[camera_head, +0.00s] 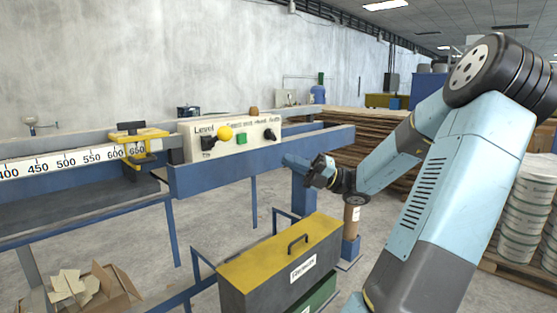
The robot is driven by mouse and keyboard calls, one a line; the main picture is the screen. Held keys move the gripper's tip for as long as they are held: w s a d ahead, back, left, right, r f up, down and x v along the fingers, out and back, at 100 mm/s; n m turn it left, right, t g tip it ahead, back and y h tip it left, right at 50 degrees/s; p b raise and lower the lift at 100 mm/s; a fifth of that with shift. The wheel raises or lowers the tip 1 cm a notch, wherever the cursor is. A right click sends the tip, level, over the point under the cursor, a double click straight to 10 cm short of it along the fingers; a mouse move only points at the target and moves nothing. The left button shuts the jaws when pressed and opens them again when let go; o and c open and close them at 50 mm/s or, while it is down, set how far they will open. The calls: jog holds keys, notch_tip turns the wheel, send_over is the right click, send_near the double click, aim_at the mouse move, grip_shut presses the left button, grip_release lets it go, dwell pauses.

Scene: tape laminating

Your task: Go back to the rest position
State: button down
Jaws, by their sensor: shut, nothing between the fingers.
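My light-blue arm comes up from the lower right, bends at the top right and reaches down and left to mid-picture.
A control panel (232,150) with a yellow button (225,133) and a green button (242,138) sits left of my gripper. A grey case with a yellow lid (275,253) stands below. Stacked boards (340,132) lie behind. A carton (108,284) is at lower left.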

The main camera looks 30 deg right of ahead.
jog(key=shift+s+d+f, duration=0.1)
jog(key=shift+s+d, duration=0.05)
jog(key=shift+d, duration=0.1)
dwell(0.4)
jog(key=s+a+f+n+g+h, duration=0.2)
jog(key=a+f+n+g+h, duration=0.35)
jog(key=a+n, duration=0.35)
jog(key=s+a+f+n+g+h, duration=0.3)
jog(key=a+f+n+g+h, duration=0.3)
jog(key=a, duration=0.6)
jog(key=s+d+r+n+t+h, duration=0.1)
jog(key=s+r+n+t+h, duration=0.2)
jog(key=n, duration=0.7)
jog(key=s+d+r+n+t+h, duration=0.1)
jog(key=s+r+n+t+h, duration=0.3)
jog(key=n, duration=0.7)
jog(key=shift+s+r+h, duration=0.2)
jog(key=shift+s+h, duration=0.85)
jog(key=shift+s, duration=1.1)
jog(key=shift+s+t, duration=0.1)
jog(key=shift+t, duration=0.15)
